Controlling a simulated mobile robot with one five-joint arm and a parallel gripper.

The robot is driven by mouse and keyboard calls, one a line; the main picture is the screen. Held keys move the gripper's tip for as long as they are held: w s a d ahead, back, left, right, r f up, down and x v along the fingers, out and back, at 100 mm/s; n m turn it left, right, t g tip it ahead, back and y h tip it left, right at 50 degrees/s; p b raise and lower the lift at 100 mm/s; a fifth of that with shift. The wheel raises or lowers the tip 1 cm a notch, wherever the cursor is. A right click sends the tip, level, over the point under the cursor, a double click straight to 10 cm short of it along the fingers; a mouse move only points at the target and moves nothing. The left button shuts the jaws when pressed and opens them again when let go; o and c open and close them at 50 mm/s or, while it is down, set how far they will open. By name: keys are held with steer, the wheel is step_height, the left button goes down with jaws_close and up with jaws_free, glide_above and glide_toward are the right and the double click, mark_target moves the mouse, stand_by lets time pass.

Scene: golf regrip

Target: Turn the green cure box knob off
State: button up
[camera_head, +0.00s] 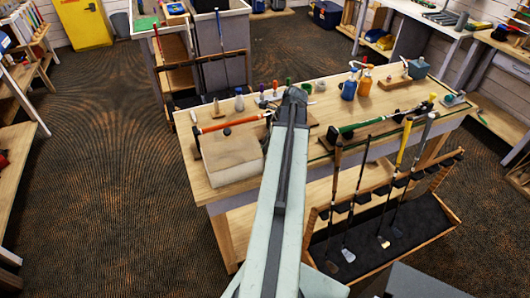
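My arm reaches from the bottom centre up over the middle of the workbench. Its dark far end lies over the bench's back edge, and no gripper fingers show. A pale box (236,165) sits on the bench's left end, left of my arm; I cannot tell whether it is the cure box. A club with a green grip (352,126) lies across a wooden stand right of my arm. I cannot make out a green cure box knob or its setting.
The workbench (392,98) holds blue and orange spray bottles (365,81) and small tools. A wooden rack (400,238) with several upright clubs stands along its front right. Another bench (238,12) with clubs stands behind. Dark carpet (95,150) is open at the left.

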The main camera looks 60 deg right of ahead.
jaws_close()
steer(key=shift+a, duration=0.1)
steer(key=n, duration=0.2)
steer(key=n+y, duration=0.1)
steer(key=shift+w+d+g, duration=0.1)
steer(key=shift+d+g, duration=0.15)
steer(key=shift+g, duration=0.05)
steer(key=shift+n+g+y, duration=0.4)
steer(key=shift+n, duration=0.9)
jaws_free()
